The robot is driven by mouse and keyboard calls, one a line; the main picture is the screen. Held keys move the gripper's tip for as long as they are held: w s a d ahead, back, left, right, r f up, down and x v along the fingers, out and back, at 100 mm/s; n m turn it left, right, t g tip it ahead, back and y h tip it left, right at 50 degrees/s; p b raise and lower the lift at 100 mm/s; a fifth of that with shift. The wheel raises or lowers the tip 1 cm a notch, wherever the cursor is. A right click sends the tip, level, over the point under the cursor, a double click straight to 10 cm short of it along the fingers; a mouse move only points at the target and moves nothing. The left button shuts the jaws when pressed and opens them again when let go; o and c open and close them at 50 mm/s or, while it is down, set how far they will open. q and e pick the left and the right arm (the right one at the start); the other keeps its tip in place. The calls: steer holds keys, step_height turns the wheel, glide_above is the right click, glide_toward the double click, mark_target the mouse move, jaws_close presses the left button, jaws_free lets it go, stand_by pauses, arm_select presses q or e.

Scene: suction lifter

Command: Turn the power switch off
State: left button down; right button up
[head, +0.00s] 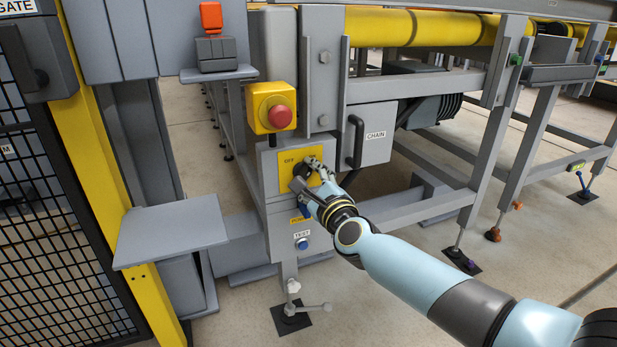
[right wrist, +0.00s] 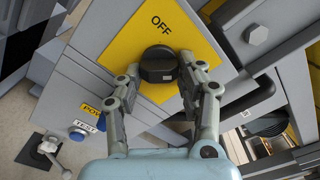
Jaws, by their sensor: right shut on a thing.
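The power switch is a black rotary knob (right wrist: 158,65) on a yellow plate (right wrist: 118,50) marked OFF in the right wrist view. In the head view the yellow plate (head: 287,160) sits on the grey cabinet below the red emergency button. My right gripper (head: 309,170) reaches the plate from the lower right and covers most of the knob there. In the right wrist view its two fingers (right wrist: 160,80) are shut on the knob, one on each side. I cannot tell which way the knob points. My left gripper is not in view.
A red emergency button (head: 281,116) on a yellow box is just above the plate. A blue TEST button (head: 302,244) is below. A CHAIN box with a handle (head: 355,142) is to the right. A grey shelf (head: 172,235) juts out at left.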

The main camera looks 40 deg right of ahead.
steer(key=shift+n, duration=0.3)
steer(key=n+p, duration=0.1)
steer(key=n, duration=0.1)
steer(key=n+p, duration=0.1)
steer(key=n, duration=0.1)
steer(key=n+p, duration=0.1)
steer(key=n, duration=0.1)
steer(key=shift+d+r+n, duration=0.1)
steer(key=shift+r+n, duration=0.2)
steer(key=shift+n, duration=0.1)
steer(key=n+p, duration=0.2)
steer(key=n, duration=0.3)
steer(key=shift+r+n+p, duration=0.15)
steer(key=shift+n+p, duration=0.15)
steer(key=shift+p, duration=0.1)
steer(key=n+p, duration=0.1)
steer(key=n, duration=0.1)
steer(key=shift+n, duration=0.4)
steer(key=shift+n+p, duration=0.4)
steer(key=shift+n, duration=0.4)
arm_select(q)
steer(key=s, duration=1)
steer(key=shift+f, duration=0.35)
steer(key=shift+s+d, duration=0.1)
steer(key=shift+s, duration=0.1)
